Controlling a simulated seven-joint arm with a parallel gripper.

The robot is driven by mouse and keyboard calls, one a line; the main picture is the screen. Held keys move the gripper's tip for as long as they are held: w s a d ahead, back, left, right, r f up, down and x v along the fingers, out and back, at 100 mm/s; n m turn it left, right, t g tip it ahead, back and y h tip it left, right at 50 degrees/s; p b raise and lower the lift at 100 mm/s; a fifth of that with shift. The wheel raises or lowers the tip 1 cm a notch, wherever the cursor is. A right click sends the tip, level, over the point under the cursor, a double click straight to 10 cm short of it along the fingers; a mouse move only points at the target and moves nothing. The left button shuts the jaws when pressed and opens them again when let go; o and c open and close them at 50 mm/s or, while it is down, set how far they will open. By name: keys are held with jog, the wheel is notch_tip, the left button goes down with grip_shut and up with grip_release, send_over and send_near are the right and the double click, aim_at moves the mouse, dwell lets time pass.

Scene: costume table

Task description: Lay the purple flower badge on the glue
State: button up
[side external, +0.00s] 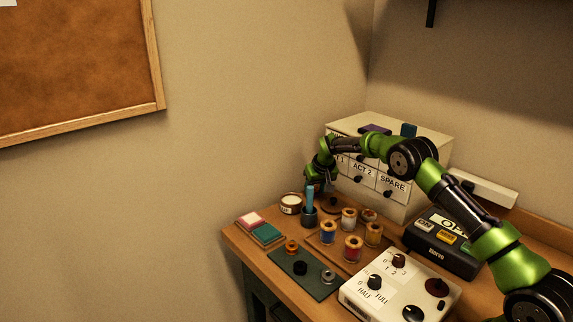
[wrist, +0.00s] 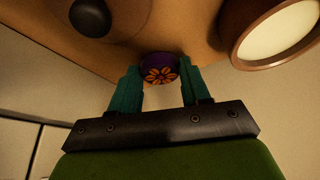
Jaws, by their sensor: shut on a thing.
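The purple badge (wrist: 158,62) with an orange flower is held between the two teal fingertips of my gripper (wrist: 158,78) in the wrist view. In the side view my gripper (side external: 318,185) points down at the back left of the table, in front of the drawer cabinet; the badge cannot be made out there. A round, brown-rimmed pot (wrist: 283,35) with pale cream contents lies up and right of the badge in the wrist view, apart from it. It may be the white-labelled jar (side external: 290,204) in the side view. I cannot tell for certain which thing holds the glue.
A brown disc with a dark knob (wrist: 90,17) is near the badge in the wrist view. Several thread spools (side external: 352,248), a dark green mat (side external: 303,275) and a drawer cabinet (side external: 400,207) crowd the table.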

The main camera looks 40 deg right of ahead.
notch_tip(320, 180, up, 8)
jog(key=s+a+r+n+y, duration=0.1)
jog(key=s+a+r, duration=0.15)
jog(key=a, duration=0.55)
jog(key=s+a+r+n, duration=0.2)
jog(key=a+r, duration=0.1)
jog(key=a, duration=0.5)
jog(key=shift+n, duration=0.3)
jog(key=s+a+f, duration=0.2)
jog(key=s, duration=0.1)
jog(key=s+a+f, duration=0.2)
jog(key=s, duration=0.2)
jog(key=s+a+f, duration=0.2)
jog(key=s, duration=0.2)
jog(key=shift+s+a+f, duration=0.2)
jog(key=shift+a, duration=0.2)
send_near(251, 218)
jog(key=shift+x, duration=1.1)
jog(key=shift+w+d+f, duration=0.15)
jog(key=shift+w, duration=0.5)
jog(key=shift+f, duration=1.65)
